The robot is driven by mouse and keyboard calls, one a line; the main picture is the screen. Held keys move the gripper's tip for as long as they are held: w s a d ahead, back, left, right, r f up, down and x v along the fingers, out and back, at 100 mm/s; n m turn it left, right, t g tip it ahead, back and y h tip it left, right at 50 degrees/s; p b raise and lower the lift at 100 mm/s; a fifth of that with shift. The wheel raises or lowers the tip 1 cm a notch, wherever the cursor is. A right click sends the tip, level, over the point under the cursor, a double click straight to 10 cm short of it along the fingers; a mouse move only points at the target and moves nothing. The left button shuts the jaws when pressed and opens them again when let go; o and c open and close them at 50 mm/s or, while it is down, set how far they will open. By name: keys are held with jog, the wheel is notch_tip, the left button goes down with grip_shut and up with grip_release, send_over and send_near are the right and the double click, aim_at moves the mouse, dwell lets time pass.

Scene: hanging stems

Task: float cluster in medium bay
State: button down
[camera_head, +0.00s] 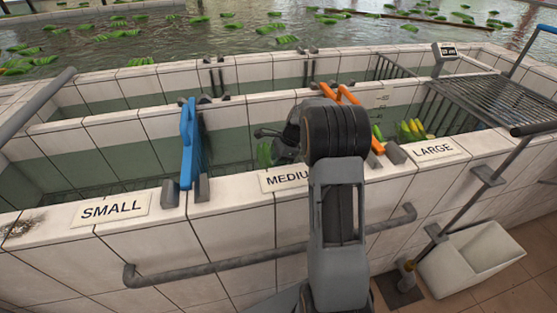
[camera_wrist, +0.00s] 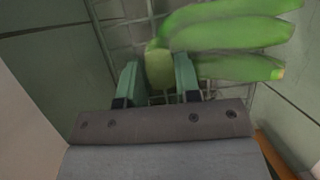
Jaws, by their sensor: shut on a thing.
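A green banana cluster (camera_wrist: 225,38) fills the upper right of the wrist view, its fingers pointing right. My gripper (camera_wrist: 157,80) is shut on the cluster's stem end, with one green jaw on each side. In the head view, a green part of the cluster (camera_head: 264,153) shows beside my wrist, low inside the medium bay; my arm hides the rest. The medium bay lies between a blue divider (camera_head: 190,145) and an orange divider (camera_head: 352,112). Its label (camera_head: 285,179) is partly hidden by my arm. Whether the cluster touches water, I cannot tell.
The small bay, with its label (camera_head: 110,209), lies left and looks empty. The large bay, with its label (camera_head: 433,149), holds yellow-green bananas (camera_head: 412,129). A metal rack (camera_head: 485,100) covers part of the right side. Wire mesh (camera_wrist: 122,30) lies below the cluster.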

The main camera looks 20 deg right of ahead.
jog(key=c, duration=0.8)
grip_release()
jog(key=shift+o, duration=0.2)
jog(key=shift+f, duration=0.1)
jog(key=w+a+r+p+v, duration=0.1)
jog(key=a+p+v, duration=0.2)
jog(key=p+v, duration=0.6)
jog(key=w+a+r+p+v, duration=0.1)
jog(key=a+p+v, duration=0.2)
jog(key=p+v, duration=0.7)
jog(key=v, duration=1.1)
jog(key=shift+r, duration=0.45)
jog(key=shift+s, duration=0.1)
